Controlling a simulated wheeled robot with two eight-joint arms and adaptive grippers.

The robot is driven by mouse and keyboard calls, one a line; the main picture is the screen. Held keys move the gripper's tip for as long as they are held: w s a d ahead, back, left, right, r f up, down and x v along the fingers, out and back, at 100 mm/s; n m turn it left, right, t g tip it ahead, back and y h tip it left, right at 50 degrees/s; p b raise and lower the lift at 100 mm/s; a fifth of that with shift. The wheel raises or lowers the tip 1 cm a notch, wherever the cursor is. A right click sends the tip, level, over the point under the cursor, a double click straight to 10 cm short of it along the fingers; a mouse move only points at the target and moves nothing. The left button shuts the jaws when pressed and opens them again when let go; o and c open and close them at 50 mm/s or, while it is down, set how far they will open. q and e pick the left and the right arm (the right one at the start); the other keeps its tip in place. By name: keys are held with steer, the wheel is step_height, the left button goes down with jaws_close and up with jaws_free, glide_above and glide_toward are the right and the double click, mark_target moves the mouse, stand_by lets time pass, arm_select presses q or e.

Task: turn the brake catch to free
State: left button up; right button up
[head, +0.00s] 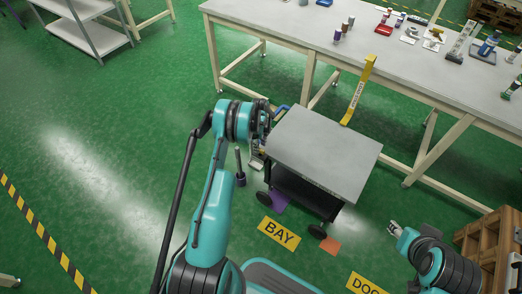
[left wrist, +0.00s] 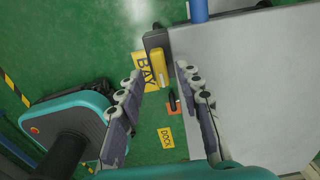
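The cart (head: 325,148) has a flat grey top and dark lower part. In the left wrist view, a yellow lever-like piece, apparently the brake catch (left wrist: 157,68), sits on a dark block (left wrist: 156,40) at the edge of the cart top (left wrist: 245,75). My left gripper (head: 257,161) is beside the cart's left edge. In the left wrist view its fingers (left wrist: 160,74) are spread, with the yellow piece showing between their tips; contact cannot be told. The catch is not clear in the head view. My right gripper (head: 393,228) is low at right, away from the cart; its opening is too small to tell.
A blue handle (head: 281,110) is at the cart's left end. A yellow lettered upright (head: 358,92) stands between cart and long workbench (head: 300,25). Floor signs read BAY (head: 279,234) and DOCK, partly hidden (head: 364,284). A wooden crate (head: 487,245) is at right.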

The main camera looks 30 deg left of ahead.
arm_select(q)
step_height(320, 180, down, 2)
steer(key=shift+f+b, duration=0.1)
steer(key=shift+b, duration=0.2)
jaws_close()
